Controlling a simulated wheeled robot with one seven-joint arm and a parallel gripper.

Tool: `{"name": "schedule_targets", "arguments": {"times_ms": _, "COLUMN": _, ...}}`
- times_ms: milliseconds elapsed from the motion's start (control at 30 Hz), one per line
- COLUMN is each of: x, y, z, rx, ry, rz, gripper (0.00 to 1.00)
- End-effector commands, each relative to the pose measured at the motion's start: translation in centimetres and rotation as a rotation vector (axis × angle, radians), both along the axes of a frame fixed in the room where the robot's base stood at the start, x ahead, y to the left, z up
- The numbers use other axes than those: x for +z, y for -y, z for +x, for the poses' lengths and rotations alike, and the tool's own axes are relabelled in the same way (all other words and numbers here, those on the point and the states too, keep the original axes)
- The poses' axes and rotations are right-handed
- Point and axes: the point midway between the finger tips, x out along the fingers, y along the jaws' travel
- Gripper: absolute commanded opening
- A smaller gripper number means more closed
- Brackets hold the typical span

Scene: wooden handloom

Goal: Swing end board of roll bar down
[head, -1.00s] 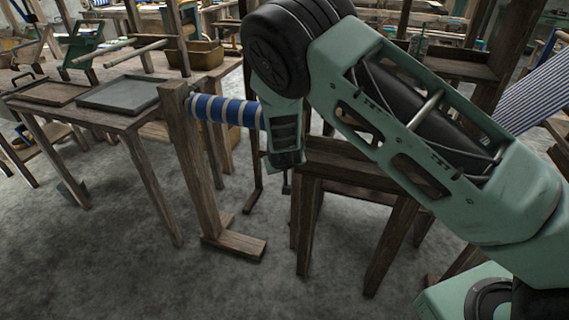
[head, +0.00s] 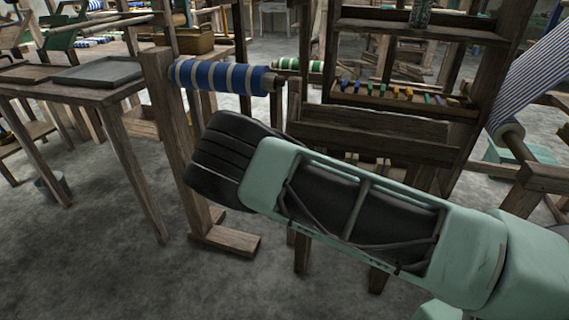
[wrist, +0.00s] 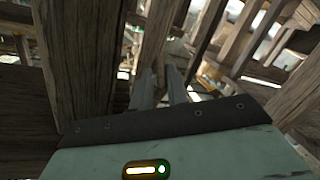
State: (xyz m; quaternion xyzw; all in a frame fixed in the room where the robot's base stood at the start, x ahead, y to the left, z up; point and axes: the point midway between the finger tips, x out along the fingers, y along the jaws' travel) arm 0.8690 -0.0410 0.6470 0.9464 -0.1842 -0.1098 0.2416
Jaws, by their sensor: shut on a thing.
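The roll bar (head: 220,77), wound with blue and white striped cloth, lies level in the head view. Its left end meets an upright wooden board (head: 163,110) on a flat foot. A small wooden piece (head: 278,84) is at its right end; I cannot tell if this is the end board. My gripper is hidden behind my arm in the head view. In the wrist view my gripper (wrist: 160,88) has its two fingers close together, shut on a wooden board (wrist: 156,45) that runs up between them. The fingertip contact is dark and partly hidden.
A wooden table (head: 95,92) with a grey tray (head: 97,71) stands at the left. A loom frame with a shelf of coloured spools (head: 400,95) stands behind the roll, at right. In the wrist view a thick dark beam (wrist: 78,60) is close on the left. The floor at front left is clear.

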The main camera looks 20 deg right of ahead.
Motion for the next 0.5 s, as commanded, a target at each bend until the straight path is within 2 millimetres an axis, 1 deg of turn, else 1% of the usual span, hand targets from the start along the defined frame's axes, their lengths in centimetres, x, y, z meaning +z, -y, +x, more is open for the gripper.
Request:
{"name": "schedule_targets", "arguments": {"times_ms": 33, "x": -1.03, "y": -0.88, "z": 0.27, "rx": 0.019, "ry": 0.008, "rz": -0.008, "gripper": 0.0}}
{"name": "schedule_targets", "arguments": {"times_ms": 233, "x": -1.22, "y": -0.53, "z": 0.79, "rx": 0.019, "ry": 0.042, "rz": -0.034, "gripper": 0.0}}
{"name": "schedule_targets", "arguments": {"times_ms": 500, "x": -1.11, "y": -0.41, "z": 0.96, "rx": 0.02, "ry": 0.054, "rz": -0.042, "gripper": 0.0}}
